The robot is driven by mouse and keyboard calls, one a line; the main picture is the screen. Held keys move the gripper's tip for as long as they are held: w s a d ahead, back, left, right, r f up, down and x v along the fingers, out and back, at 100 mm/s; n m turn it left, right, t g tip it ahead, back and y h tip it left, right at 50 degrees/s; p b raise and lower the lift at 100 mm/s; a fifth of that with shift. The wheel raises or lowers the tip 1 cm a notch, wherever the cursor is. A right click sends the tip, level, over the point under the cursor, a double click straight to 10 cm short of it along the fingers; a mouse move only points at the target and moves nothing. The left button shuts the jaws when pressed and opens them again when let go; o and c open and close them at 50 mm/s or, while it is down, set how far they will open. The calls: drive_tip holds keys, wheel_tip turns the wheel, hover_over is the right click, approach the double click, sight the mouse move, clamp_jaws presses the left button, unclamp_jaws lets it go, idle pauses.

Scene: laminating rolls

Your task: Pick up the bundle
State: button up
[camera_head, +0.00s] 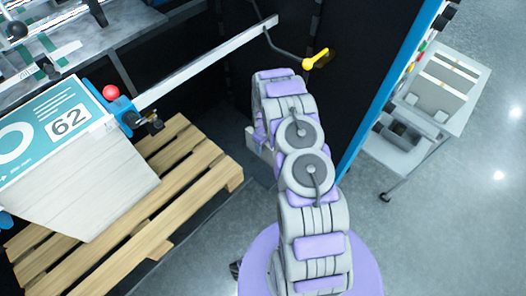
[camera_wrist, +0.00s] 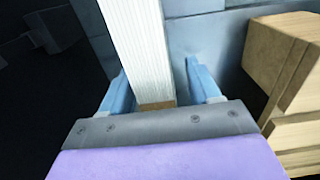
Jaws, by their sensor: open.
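A pale, finely lined block (camera_wrist: 138,45), which looks like the edge of the bundle, stands between the two blue fingers of my gripper (camera_wrist: 156,72) in the wrist view. A brown patch shows at its near end. The fingers are apart, one on each side of the block; I cannot tell whether either touches it. In the head view, my gripper (camera_head: 252,142) is mostly hidden by my arm, near the right end of the pallet. I cannot make out this block in the head view.
A wooden pallet (camera_head: 195,165) lies at left, and its timber (camera_wrist: 275,60) shows at right in the wrist view. A tall sheet stack (camera_head: 95,195) with a teal "62" top stands over it. A metal bar (camera_head: 205,65), yellow-handled lever (camera_head: 317,60) and blue-edged panel (camera_head: 385,90) surround my arm.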

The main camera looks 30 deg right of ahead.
drive_tip(key=shift+d, duration=0.55)
drive_tip(key=shift+c, duration=0.5)
drive_tip(key=shift+a, duration=0.8)
drive_tip(key=c, duration=0.6)
drive_tip(key=shift+d, duration=0.25)
drive_tip(key=c, duration=0.3)
drive_tip(key=shift+d, duration=0.3)
clamp_jaws()
